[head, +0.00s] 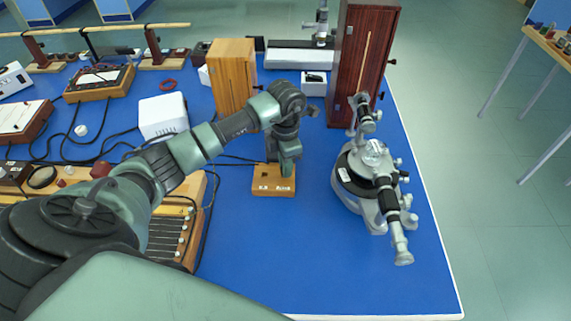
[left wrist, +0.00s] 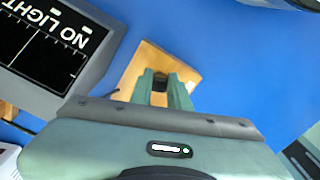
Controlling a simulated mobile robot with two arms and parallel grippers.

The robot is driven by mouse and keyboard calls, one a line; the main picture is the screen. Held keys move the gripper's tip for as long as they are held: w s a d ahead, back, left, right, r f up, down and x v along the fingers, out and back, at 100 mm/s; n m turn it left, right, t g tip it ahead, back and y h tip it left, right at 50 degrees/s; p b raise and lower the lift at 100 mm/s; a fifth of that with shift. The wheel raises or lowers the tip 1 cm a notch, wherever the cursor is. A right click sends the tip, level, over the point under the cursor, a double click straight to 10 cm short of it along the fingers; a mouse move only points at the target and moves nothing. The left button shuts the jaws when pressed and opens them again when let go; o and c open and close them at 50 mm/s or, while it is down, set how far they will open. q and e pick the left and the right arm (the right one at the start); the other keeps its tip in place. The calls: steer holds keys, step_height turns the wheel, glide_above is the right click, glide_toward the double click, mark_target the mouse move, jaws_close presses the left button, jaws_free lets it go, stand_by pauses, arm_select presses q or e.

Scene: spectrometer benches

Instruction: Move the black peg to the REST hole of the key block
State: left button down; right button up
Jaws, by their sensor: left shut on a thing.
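The key block (head: 262,184) is a small wooden block with white lettering on its front, standing on the blue bench top. My left gripper (head: 285,168) points down over it, with its fingers at or just above the block's top. In the left wrist view, the green fingers (left wrist: 160,88) are shut on the black peg (left wrist: 160,81), with the wooden block (left wrist: 188,68) just beyond. The peg is hidden in the head view. I cannot tell whether its lower end is in a hole. The REST hole cannot be made out. My right gripper is out of view.
A spectrometer (head: 372,175) stands right of the block, near the bench's right edge. Wooden cabinets (head: 233,75) (head: 360,60) stand behind. A white box (head: 163,115) and cables lie left. A dark "NO LIGHT" panel (left wrist: 45,45) shows in the wrist view. Blue bench front is clear.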

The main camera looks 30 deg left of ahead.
arm_select(q)
steer(key=shift+f, duration=0.4)
steer(key=c, duration=1.3)
jaws_free()
steer(key=shift+o, duration=0.2)
steer(key=shift+r, duration=0.15)
step_height(320, 180, up, 7)
steer(key=shift+f+b, duration=0.1)
steer(key=shift+b, duration=0.8)
steer(key=shift+r, duration=0.4)
